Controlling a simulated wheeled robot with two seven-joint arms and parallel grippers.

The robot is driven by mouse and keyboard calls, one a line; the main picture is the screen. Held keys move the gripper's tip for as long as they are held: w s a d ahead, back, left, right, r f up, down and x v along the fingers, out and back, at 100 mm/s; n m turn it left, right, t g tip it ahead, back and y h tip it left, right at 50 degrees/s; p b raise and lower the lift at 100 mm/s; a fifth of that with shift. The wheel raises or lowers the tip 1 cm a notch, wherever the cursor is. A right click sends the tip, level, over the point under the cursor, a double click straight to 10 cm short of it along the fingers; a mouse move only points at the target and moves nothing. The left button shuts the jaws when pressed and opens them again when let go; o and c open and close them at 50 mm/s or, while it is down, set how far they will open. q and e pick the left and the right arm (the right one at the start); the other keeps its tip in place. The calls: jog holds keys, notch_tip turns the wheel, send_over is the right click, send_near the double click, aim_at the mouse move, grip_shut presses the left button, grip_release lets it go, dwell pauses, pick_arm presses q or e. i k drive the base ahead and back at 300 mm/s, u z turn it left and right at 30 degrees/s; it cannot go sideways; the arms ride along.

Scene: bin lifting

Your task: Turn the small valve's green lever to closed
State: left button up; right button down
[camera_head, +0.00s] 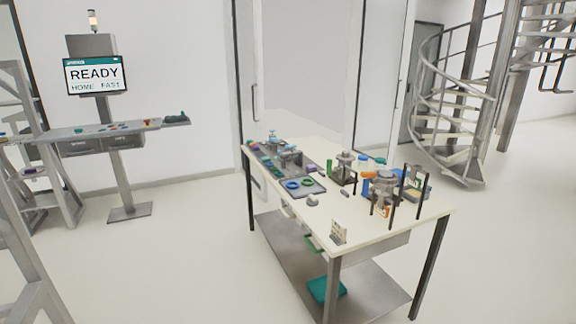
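The worktable (375,232) stands right of the picture's middle, and small devices crowd its top. A small upright green part (329,168) stands beside a grey device (344,165) near the middle of the tabletop. I cannot tell if this green part is the valve's lever. Another green part (313,243) shows at the table's front side, below the top. The small valve is too small in this view to pick out surely, and its lever position cannot be read. Neither of my grippers is in view.
A dark tray (306,189) holds blue and green rings. Black-posted stands (413,180) rise at the table's right. A teal bin (325,289) sits on the lower shelf. A console reading READY (95,75) stands left; a spiral staircase (455,100) stands right. The floor between console and table is clear.

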aim_at(329, 172)
jog(key=u, duration=0.8)
jog(key=i, duration=0.9)
jog(key=u, duration=0.6)
jog(key=i, duration=1)
jog(key=z, duration=0.25)
